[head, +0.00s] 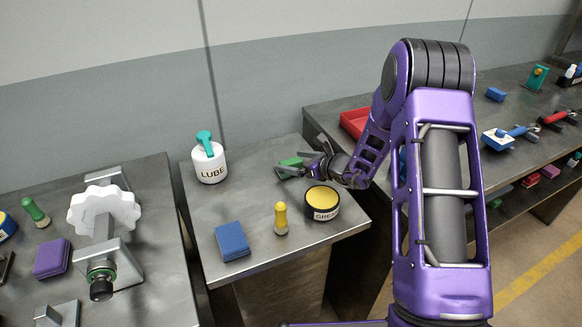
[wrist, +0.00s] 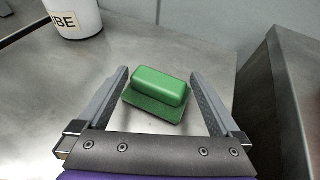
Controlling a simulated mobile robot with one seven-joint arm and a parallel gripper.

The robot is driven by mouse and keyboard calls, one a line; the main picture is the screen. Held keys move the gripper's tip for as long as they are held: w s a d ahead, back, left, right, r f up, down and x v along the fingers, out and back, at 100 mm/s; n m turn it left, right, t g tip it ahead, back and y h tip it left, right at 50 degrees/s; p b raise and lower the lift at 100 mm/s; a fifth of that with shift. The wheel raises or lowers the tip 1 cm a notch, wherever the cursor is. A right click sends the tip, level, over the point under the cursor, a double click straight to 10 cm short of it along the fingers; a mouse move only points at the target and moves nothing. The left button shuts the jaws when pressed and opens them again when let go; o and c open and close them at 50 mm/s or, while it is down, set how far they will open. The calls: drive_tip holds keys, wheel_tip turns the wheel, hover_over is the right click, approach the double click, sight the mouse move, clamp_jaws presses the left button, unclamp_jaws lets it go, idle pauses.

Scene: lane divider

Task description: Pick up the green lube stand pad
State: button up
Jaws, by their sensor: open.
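The green pad (wrist: 160,88) lies on the grey metal table, a raised block on a wider flat base. In the wrist view it sits between the two spread fingers of my gripper (wrist: 162,92), with a gap on the right and its left corner close to the left finger. In the head view the green pad (head: 291,162) is partly hidden by my gripper (head: 296,165), which reaches in from the right at the back of the table. My gripper is open and holds nothing.
The white LUBE bottle (head: 210,163) stands left of the pad. A GREASE tin (head: 322,203), a yellow peg-shaped tool (head: 281,218) and a blue pad (head: 232,241) are nearer the front. A red tray (head: 354,122) is on the right bench. Bare tabletop lies in the middle.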

sight(287, 160)
drive_tip(key=x, duration=0.4)
drive_tip(key=shift+w+a+f, duration=0.1)
drive_tip(key=shift+a+f, duration=0.05)
drive_tip(key=shift+a, duration=0.05)
drive_tip(key=c, duration=1)
